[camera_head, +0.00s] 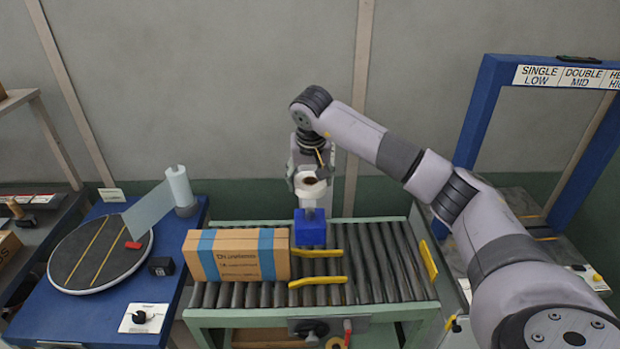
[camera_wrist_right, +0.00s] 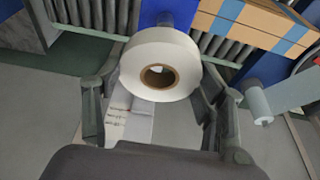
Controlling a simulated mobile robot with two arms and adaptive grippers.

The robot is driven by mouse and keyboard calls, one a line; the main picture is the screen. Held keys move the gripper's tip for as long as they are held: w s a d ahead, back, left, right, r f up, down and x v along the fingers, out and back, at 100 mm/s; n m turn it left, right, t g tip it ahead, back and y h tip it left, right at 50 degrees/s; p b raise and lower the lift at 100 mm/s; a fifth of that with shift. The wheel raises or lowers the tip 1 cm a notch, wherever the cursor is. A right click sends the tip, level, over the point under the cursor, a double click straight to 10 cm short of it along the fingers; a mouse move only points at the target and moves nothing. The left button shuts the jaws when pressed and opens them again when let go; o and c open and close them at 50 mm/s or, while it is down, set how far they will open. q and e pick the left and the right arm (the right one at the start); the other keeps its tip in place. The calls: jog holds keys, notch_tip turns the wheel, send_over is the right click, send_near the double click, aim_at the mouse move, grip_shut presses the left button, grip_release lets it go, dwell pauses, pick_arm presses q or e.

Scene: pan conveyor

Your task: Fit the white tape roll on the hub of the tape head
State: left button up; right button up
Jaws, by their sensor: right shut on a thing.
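The white tape roll (camera_head: 316,190) has a brown core and is gripped between the fingers of my right gripper (camera_head: 308,180). It fills the upper middle of the right wrist view (camera_wrist_right: 160,50), with its open core facing the camera. In the head view the roll is just above and behind a blue block with a pale upper part (camera_head: 310,228), apparently the tape head, at the conveyor's far side. Part of the blue also shows behind the roll in the wrist view (camera_wrist_right: 172,12). The hub is not clearly visible, and I cannot tell whether roll and head touch. My left gripper is out of view.
A taped cardboard box (camera_head: 237,255) lies on the roller conveyor (camera_head: 375,265), left of the blue block. Yellow bars (camera_head: 318,282) are beside it. A blue table with a round turntable (camera_head: 100,252) and film roll (camera_head: 180,187) stands left. A blue frame (camera_head: 487,105) stands right.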

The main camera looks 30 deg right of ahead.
aim_at(310, 210)
jog(key=shift+w+f, duration=0.25)
jog(key=shift+f, duration=0.2)
jog(key=shift+s+f+b, duration=0.3)
jog(key=shift+f+b, duration=0.65)
jog(key=shift+a+b+x, duration=0.2)
jog(key=shift+b+x, duration=0.65)
jog(key=shift+x, duration=0.6)
jog(key=shift+s+f, duration=0.15)
jog(key=shift+s, duration=0.05)
jog(key=shift+f+b, duration=1.4)
jog(key=shift+f, duration=0.75)
jog(key=o, duration=1.3)
jog(key=v, duration=1.2)
